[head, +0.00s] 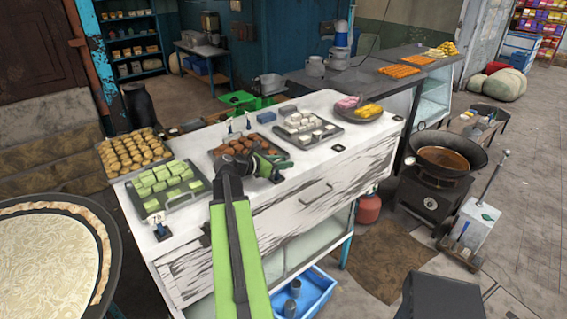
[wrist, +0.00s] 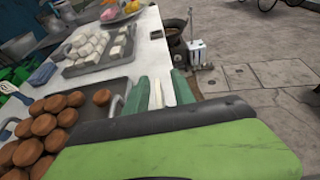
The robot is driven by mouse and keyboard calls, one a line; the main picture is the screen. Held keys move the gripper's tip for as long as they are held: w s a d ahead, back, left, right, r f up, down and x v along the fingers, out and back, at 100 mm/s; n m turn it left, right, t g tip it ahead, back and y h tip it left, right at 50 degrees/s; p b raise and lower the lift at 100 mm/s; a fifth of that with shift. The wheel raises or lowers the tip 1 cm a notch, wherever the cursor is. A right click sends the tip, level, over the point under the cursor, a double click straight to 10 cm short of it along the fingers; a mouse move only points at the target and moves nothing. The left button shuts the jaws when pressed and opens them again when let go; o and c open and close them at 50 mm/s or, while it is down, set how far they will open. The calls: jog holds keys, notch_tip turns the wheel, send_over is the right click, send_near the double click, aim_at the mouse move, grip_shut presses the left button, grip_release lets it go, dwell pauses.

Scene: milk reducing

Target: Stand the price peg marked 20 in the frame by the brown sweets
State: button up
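The brown sweets (head: 233,147) are round pieces heaped on a dark tray; they also fill the lower left of the wrist view (wrist: 38,128). My gripper (head: 273,165) is over the right front edge of that tray, with its green fingers (wrist: 160,94) pointing away in the wrist view. A narrow pale strip shows between the fingers; I cannot tell whether it is a held peg or the counter behind. The frame by the brown sweets is not clearly visible, perhaps hidden by my gripper. A white price peg (head: 157,218) stands in a dark holder by the green sweets; its number is unclear.
Green sweets (head: 167,184) lie on a tray to the left, white sweets (head: 306,124) on one to the right. A small dark holder (head: 338,148) sits near the front edge of the white counter (head: 310,172). A large pan (head: 50,245) is at the far left.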

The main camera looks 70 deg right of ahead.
jog(key=p+v, duration=0.6)
jog(key=v, duration=1.1)
jog(key=shift+a, duration=0.15)
